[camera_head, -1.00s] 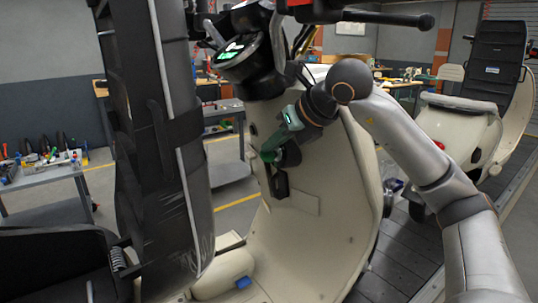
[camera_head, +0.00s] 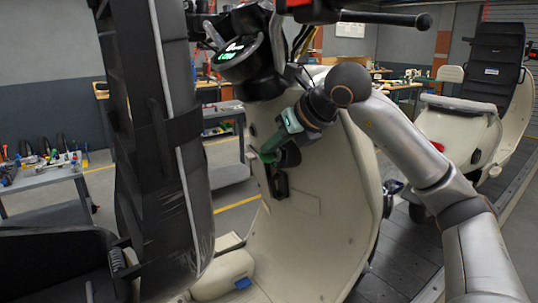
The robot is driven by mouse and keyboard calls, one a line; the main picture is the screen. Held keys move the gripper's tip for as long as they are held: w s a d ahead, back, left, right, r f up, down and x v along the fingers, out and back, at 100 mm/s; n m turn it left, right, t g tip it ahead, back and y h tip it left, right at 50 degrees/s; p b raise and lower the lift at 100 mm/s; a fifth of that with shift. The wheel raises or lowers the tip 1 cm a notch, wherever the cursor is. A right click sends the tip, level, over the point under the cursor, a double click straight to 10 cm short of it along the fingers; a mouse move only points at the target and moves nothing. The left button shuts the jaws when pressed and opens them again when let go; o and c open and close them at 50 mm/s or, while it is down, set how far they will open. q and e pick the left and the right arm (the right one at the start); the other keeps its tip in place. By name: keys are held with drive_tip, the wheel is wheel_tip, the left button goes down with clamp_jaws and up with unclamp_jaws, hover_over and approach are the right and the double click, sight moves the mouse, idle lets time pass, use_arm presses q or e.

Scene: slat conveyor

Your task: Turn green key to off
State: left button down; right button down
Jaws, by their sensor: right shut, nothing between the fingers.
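A cream scooter front shield (camera_head: 325,225) stands in the middle of the view. My right arm comes in from the right, and its gripper (camera_head: 267,156) is at the upper left part of the shield's inner face. The gripper has green parts and looks shut, with nothing held. I cannot clearly make out the green key; it is hidden by or hard to tell from the green fingers. A black fitting (camera_head: 279,184) sits on the shield just below the gripper. My left gripper is not in view.
A black wrapped seat part (camera_head: 160,150) stands upright at the left, close to the shield. The handlebar (camera_head: 385,18) and lit display (camera_head: 235,52) are above the gripper. Another scooter (camera_head: 455,130) stands on the slat conveyor (camera_head: 400,255). A tool cart (camera_head: 45,180) is far left.

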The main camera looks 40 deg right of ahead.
drive_tip(key=shift+a+f, duration=0.15)
drive_tip(key=shift+f, duration=0.35)
drive_tip(key=p+v, duration=0.3)
drive_tip(key=v, duration=0.6)
drive_tip(key=shift+w+d+r, duration=0.2)
drive_tip(key=shift+w+r, duration=0.1)
drive_tip(key=shift+r, duration=0.1)
idle(0.9)
